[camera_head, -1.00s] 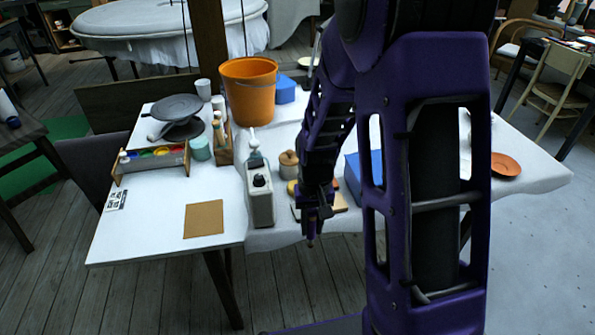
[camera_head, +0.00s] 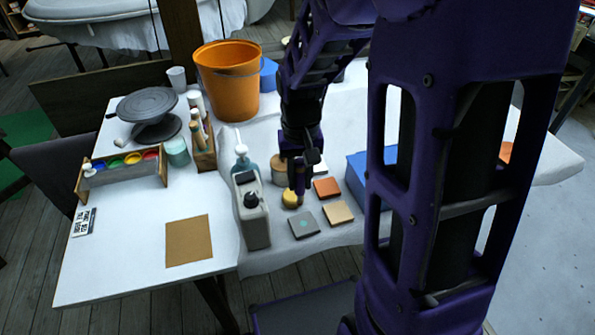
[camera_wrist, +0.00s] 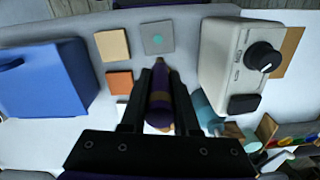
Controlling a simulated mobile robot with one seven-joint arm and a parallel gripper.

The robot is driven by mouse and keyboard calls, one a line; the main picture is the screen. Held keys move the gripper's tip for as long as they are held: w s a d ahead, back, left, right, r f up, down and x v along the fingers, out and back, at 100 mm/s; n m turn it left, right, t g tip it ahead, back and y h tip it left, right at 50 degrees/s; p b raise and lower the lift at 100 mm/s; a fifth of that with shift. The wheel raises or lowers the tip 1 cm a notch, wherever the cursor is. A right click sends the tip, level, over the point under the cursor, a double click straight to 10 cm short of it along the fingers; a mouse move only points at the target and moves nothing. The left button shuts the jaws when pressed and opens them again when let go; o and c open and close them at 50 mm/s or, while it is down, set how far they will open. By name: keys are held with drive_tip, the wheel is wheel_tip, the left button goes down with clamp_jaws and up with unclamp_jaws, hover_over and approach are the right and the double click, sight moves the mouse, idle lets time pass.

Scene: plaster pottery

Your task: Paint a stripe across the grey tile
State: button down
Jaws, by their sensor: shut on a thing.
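The grey tile (camera_head: 304,225) lies flat on the white-covered table, with a small teal spot on it. It also shows in the wrist view (camera_wrist: 157,39), top centre. My gripper (camera_head: 299,172) is shut on a purple brush-like tool (camera_wrist: 160,103) with a tan tip, pointing down. In the wrist view the tip lies just below the grey tile's near edge; in the head view the tool is behind the tile. I cannot tell its exact height, but no contact with the tile shows. No stripe is visible on the tile.
An orange tile (camera_head: 326,187) and a tan tile (camera_head: 338,213) lie beside the grey one. A yellow round thing (camera_head: 291,199) is by the tool. A grey-white box with a black knob (camera_head: 252,210) stands left, a blue box (camera_head: 358,178) right. An orange bucket (camera_head: 230,82) stands behind.

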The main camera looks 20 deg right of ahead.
sight(300, 195)
drive_tip(key=shift+s+f+b, duration=0.1)
drive_tip(key=shift+f+b, duration=1.25)
drive_tip(key=shift+f, duration=0.25)
drive_tip(key=shift+s+f, duration=0.1)
drive_tip(key=shift+f, duration=0.45)
drive_tip(key=shift+s, duration=0.1)
idle(0.3)
drive_tip(key=shift+s+d, duration=0.2)
drive_tip(key=shift+s, duration=2.05)
wheel_tip(300, 195, up, 5)
drive_tip(key=p, duration=0.3)
drive_tip(key=shift+f+p, duration=0.2)
drive_tip(key=shift+p, duration=0.1)
drive_tip(key=shift+s, duration=0.15)
